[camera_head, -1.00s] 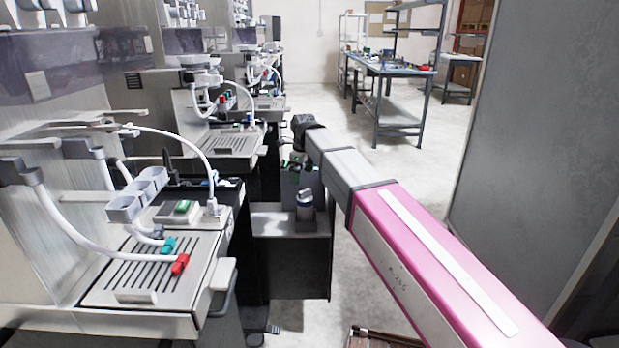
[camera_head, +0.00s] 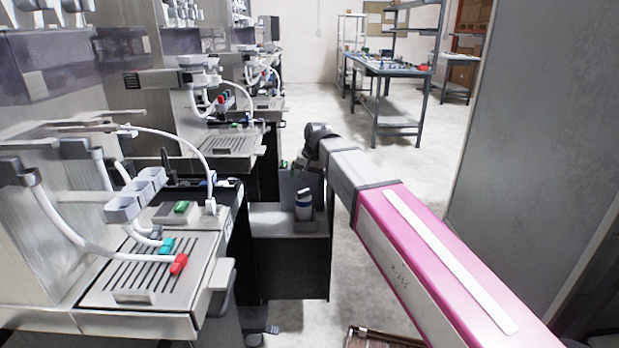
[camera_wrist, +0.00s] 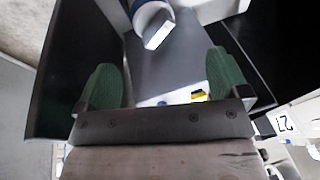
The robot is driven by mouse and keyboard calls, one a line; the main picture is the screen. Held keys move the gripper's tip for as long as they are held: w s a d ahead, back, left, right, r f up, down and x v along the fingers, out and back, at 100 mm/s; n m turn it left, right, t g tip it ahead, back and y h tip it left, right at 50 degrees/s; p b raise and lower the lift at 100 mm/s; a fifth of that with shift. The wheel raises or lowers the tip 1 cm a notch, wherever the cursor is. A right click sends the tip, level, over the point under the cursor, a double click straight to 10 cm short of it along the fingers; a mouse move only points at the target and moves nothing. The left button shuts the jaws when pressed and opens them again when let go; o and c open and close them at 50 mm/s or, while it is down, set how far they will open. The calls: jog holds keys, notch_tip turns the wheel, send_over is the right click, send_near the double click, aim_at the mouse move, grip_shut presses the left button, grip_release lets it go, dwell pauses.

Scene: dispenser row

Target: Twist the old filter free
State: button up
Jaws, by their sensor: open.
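In the wrist view the blue and white cylinder (camera_wrist: 152,22) shows at the top edge, beyond the fingertips and partly cut off. My gripper (camera_wrist: 166,78) is open, its two green finger pads wide apart with nothing held between them. In the head view my gripper is mostly hidden behind my wrist, above and behind the cylinder. I cannot tell whether this cylinder is the old filter.
The low cabinet (camera_head: 290,262) has a light top and dark sides. A row of dispensers with a drip tray (camera_head: 150,272) and hoses lines the left. A grey panel (camera_head: 555,140) closes the right. Open floor (camera_head: 300,115) lies behind, before a workbench (camera_head: 390,75).

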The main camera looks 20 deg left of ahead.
aim_at(305, 191)
jog(key=f+n, duration=0.3)
jog(key=w+a+f+n, duration=0.1)
jog(key=f+n, duration=0.1)
jog(key=f, duration=0.1)
jog(key=w+a+f+n+y, duration=0.1)
jog(key=f+n, duration=0.2)
jog(key=f, duration=0.1)
jog(key=shift+a+n+t, duration=0.2)
jog(key=shift+n+t, duration=0.1)
jog(key=shift+t, duration=0.1)
dwell(0.3)
jog(key=c, duration=1.1)
jog(key=shift+c, duration=0.2)
jog(key=shift+d+r, duration=0.1)
jog(key=shift+d, duration=0.05)
